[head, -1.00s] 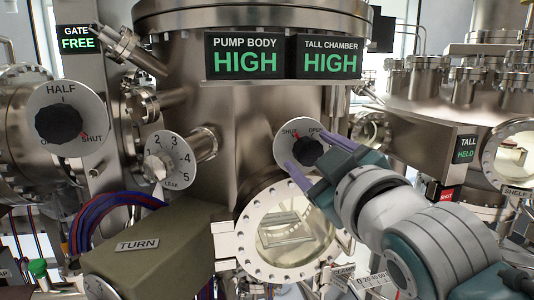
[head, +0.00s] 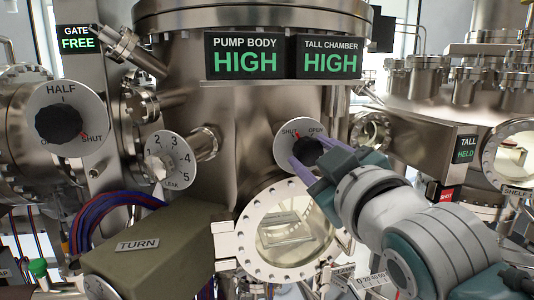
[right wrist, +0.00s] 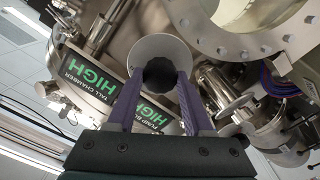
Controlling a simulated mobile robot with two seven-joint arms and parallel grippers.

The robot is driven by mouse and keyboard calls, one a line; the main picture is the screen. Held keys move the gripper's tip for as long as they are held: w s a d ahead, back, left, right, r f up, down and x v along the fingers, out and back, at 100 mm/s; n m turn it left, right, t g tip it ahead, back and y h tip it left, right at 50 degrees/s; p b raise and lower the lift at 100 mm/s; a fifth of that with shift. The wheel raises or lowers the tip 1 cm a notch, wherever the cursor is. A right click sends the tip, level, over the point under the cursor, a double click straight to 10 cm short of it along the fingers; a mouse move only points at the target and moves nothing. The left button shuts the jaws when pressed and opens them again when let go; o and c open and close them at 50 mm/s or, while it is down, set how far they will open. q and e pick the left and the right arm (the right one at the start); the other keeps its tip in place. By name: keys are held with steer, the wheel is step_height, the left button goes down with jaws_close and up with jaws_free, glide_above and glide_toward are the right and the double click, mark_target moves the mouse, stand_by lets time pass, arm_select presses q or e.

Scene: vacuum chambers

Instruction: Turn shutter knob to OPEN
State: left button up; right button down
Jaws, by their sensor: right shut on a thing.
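The shutter knob (head: 306,151) is a black ribbed knob on a round white dial (head: 286,146) marked SHUT and OPEN, on the front of the steel chamber. A red mark on the dial shows near SHUT. My right gripper (head: 306,157) comes in from the lower right with its purple fingers on either side of the knob, shut on it. The right wrist view shows the knob (right wrist: 160,73) between the two fingertips (right wrist: 160,82). My left gripper is not in view.
A round viewport (head: 247,250) sits just below the dial. A leak valve dial (head: 170,160) and a HALF/SHUT knob (head: 60,122) are at left. A TURN box (head: 150,245) stands at lower left. Signs reading HIGH (head: 245,57) hang above.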

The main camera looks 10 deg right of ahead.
steer(key=m+p, duration=0.1)
steer(key=m, duration=0.5)
steer(key=shift+m, duration=0.3)
steer(key=m, duration=0.5)
steer(key=shift+p, duration=0.35)
steer(key=shift+m, duration=0.3)
steer(key=shift+c, duration=1.5)
jaws_free()
